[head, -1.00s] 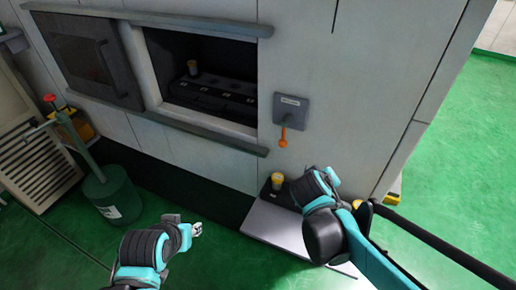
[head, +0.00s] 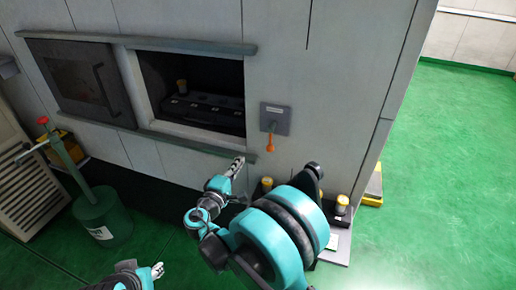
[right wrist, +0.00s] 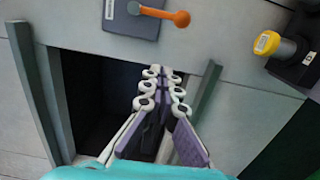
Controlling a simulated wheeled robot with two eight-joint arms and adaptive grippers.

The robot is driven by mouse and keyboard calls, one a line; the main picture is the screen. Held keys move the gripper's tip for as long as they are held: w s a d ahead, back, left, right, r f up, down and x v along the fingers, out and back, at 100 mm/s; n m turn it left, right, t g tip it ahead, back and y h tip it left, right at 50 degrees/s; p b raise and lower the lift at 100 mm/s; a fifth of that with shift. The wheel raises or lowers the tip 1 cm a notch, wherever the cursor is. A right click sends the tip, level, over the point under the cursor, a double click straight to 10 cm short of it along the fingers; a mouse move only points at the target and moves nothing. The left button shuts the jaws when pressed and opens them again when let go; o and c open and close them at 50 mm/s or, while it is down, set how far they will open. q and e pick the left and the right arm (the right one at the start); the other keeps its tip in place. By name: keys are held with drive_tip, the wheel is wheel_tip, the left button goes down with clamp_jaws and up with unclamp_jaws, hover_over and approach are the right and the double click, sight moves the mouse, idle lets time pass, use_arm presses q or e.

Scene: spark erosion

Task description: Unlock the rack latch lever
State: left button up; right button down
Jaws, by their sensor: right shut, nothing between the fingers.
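The rack latch lever (head: 270,147) has an orange knob and hangs down from a grey plate (head: 276,112) on the pale wall, right of the dark opening. In the right wrist view the orange lever (right wrist: 178,17) shows at the top, extending right from its plate (right wrist: 132,22). My right gripper (head: 239,164) is shut and empty, below and left of the knob in the head view. Its fingertips (right wrist: 164,76) are apart from the lever in the wrist view. My left gripper (head: 157,271) is low at the left, far from the lever; its jaws are too small to judge.
Yellow-capped items (head: 342,204) stand low at the right, partly behind my right arm. A green canister (head: 103,213) stands at the left.

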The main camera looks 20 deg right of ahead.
drive_tip(key=shift+w+d, duration=0.1)
drive_tip(key=w+d+b, duration=0.2)
drive_tip(key=w+d, duration=0.4)
drive_tip(key=d, duration=0.3)
drive_tip(key=shift+w+d, duration=0.2)
drive_tip(key=shift+d, duration=0.15)
